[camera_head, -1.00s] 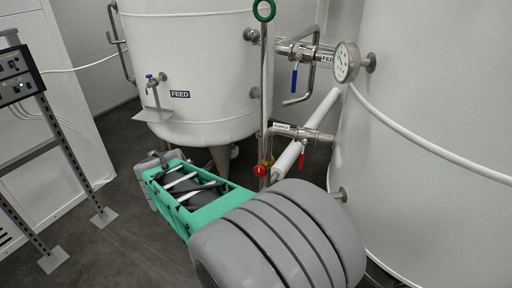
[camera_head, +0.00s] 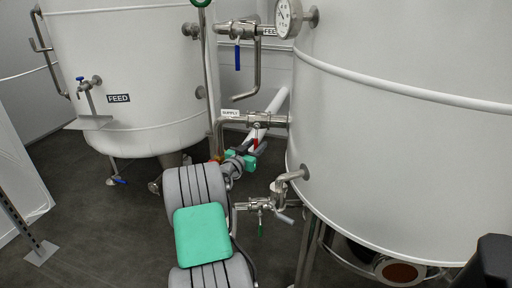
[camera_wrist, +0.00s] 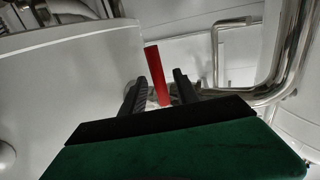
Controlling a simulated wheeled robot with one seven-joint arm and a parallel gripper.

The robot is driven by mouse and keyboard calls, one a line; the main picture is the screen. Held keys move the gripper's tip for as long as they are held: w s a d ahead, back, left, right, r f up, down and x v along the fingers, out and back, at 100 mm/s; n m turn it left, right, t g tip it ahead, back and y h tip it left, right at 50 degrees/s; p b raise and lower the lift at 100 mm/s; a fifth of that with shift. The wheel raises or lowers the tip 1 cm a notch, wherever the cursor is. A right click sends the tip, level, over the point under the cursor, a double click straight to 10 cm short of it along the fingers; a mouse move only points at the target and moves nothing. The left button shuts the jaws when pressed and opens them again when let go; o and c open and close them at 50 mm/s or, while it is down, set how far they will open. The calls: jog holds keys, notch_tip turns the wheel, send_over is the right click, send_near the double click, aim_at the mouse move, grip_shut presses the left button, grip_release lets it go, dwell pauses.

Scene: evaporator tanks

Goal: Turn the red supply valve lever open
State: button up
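The red supply valve lever (camera_head: 255,140) hangs below a steel pipe valve (camera_head: 262,121) beside a "SUPPLY" label (camera_head: 231,113). In the wrist view the red lever (camera_wrist: 156,70) reaches down between my two dark fingers. My gripper (camera_wrist: 159,84) is open, with a gap on each side of the lever. In the head view my gripper (camera_head: 258,146) is at the lever, and its fingers partly hide it. I cannot tell whether a finger touches it.
A large white tank (camera_head: 400,130) stands close on the right. The "FEED" tank (camera_head: 130,60) is at the left. A blue-handled valve (camera_head: 237,55) is above the supply pipe. A lower valve with a green handle (camera_head: 261,230) is near my arm. Bare floor (camera_head: 90,235) lies at left.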

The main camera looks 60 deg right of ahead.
jog(key=shift+c, duration=0.5)
grip_shut()
dwell(0.9)
